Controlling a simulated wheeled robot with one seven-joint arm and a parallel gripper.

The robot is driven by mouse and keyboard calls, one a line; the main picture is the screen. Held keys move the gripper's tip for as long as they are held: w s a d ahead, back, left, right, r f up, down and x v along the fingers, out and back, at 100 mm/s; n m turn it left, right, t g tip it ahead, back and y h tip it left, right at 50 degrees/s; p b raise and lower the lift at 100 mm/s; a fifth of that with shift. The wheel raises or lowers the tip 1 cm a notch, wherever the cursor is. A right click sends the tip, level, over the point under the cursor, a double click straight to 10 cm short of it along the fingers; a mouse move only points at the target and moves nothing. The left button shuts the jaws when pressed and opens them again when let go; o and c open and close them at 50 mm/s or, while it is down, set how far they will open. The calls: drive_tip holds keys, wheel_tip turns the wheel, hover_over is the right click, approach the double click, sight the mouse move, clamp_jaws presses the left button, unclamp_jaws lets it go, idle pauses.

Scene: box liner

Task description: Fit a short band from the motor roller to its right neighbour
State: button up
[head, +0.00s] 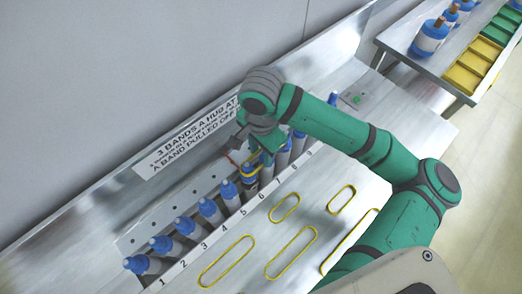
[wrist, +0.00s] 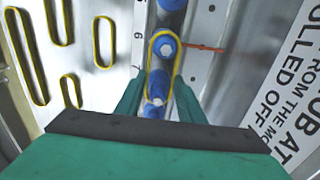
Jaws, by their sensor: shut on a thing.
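My gripper (head: 254,152) is over the row of blue-capped rollers, near the mark 6. In the wrist view its two fingers (wrist: 158,92) are on either side of a yellow band (wrist: 151,50), which they hold stretched lengthwise along the row. The band's far end loops around a blue roller cap (wrist: 167,47) beside an orange rod. Its near end lies between the fingers, by another blue cap (wrist: 157,102). Whether it is seated on either roller, I cannot tell. In the head view the band (head: 252,176) is partly hidden by my gripper.
Loose yellow bands, short (head: 285,194) and long (head: 228,235), lie on the metal bench in front of the row. A lettered sign (head: 190,135) is on the back panel. A side table with yellow bins (head: 468,72) and blue-capped bottles stands at upper right.

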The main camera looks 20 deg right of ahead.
drive_tip(key=o, duration=1.1)
wheel_tip(320, 180, up, 11)
drive_tip(key=shift+f, duration=0.15)
